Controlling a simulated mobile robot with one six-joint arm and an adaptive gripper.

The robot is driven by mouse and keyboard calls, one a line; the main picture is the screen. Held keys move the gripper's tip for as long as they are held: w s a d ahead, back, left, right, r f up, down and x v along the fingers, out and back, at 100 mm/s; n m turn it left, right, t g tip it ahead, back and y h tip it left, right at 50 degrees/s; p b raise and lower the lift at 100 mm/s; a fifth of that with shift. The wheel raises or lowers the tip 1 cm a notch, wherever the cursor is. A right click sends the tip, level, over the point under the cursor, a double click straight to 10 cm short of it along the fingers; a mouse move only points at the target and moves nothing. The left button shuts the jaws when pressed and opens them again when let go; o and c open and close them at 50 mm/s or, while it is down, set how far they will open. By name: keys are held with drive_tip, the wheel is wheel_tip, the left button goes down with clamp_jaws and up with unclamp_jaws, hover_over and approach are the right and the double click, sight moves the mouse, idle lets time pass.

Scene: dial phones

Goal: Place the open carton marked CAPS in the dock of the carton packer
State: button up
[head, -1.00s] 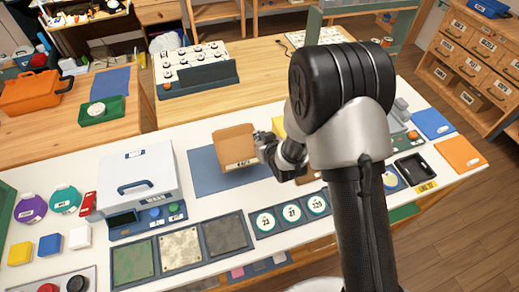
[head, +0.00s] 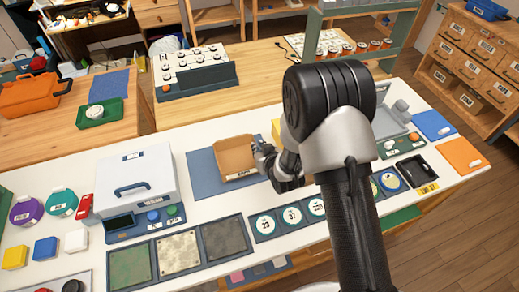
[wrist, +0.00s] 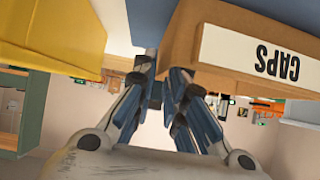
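The open brown carton (head: 236,158) sits over the blue mat on the white bench in the head view, nearly level, open side up. Its CAPS label (wrist: 262,55) shows upside down in the wrist view. My gripper (head: 262,150) is at the carton's right side. In the wrist view its fingers (wrist: 162,75) close about the carton's near corner and rim, and it appears shut on the carton wall. The fingertips are partly hidden. I cannot pick out the carton packer's dock with certainty; my arm covers part of the bench.
A yellow object (head: 277,130) stands close behind my gripper; a yellow form also shows in the wrist view (wrist: 50,35). A white case (head: 137,180) stands left of the blue mat (head: 203,176). Round numbered dials (head: 291,216) lie in front. A grey machine (head: 393,118) is at right.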

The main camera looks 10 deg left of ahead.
drive_tip(key=shift+o, duration=1.1)
drive_tip(key=shift+s+d+r+p, duration=0.1)
drive_tip(key=shift+s+r+p, duration=0.05)
drive_tip(key=shift+r+p, duration=0.25)
drive_tip(key=p+v, duration=0.2)
drive_tip(key=v, duration=0.9)
drive_tip(key=shift+s, duration=0.2)
drive_tip(key=shift+d+r, duration=0.15)
